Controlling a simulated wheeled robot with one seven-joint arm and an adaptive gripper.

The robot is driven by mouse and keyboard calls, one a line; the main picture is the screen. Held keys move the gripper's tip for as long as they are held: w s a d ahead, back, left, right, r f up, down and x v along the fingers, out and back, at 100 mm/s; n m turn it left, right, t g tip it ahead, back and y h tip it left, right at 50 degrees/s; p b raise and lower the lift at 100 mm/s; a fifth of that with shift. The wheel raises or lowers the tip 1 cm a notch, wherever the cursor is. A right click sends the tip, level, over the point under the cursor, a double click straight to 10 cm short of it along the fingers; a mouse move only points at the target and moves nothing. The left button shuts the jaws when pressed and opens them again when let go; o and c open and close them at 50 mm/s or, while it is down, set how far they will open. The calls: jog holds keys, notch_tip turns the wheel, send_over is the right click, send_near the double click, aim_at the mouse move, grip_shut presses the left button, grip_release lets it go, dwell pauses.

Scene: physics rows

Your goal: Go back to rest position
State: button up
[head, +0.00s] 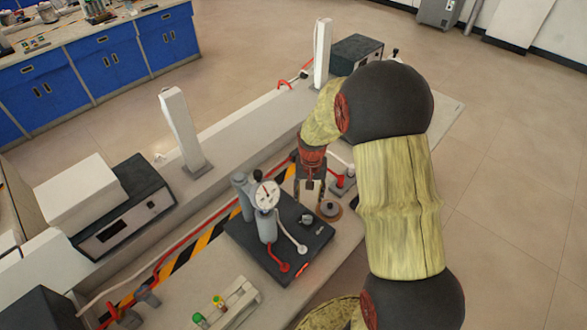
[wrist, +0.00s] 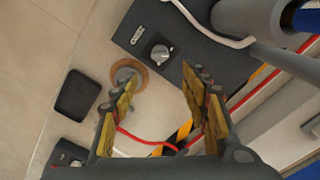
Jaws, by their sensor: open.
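My gripper (head: 309,190) is at the end of my yellowish arm, over the bench near the right edge of a black device (head: 278,236) with a round white gauge (head: 265,194). In the wrist view my gripper (wrist: 161,100) is open, its two yellow-padded fingers apart with nothing held between them. Below it, the wrist view shows a round brown disc with a grey knob-like piece (wrist: 127,77) on the bench, beside the black device (wrist: 180,42). The same disc (head: 329,210) shows in the head view just right of the device. My arm hides part of the bench's right side.
A white upright panel (head: 182,128) and a black-fronted box (head: 122,215) stand along the bench to the left. A small rack (head: 229,303) with green- and orange-topped pieces is at the front. Red and white tubes run along the bench. Open floor (head: 510,200) lies to the right.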

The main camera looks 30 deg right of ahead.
jog(key=s+a+r+n+t+b, duration=0.2)
jog(key=s+a+r+n+b, duration=0.1)
jog(key=s+a+r, duration=0.4)
jog(key=s+a+r+n+t+b, duration=0.3)
jog(key=s+a+r+b, duration=0.3)
jog(key=s+r, duration=0.7)
jog(key=shift+s+a+t, duration=0.15)
jog(key=shift+a+t, duration=0.15)
jog(key=shift+a, duration=0.25)
jog(key=shift+r, duration=0.1)
dwell(1.5)
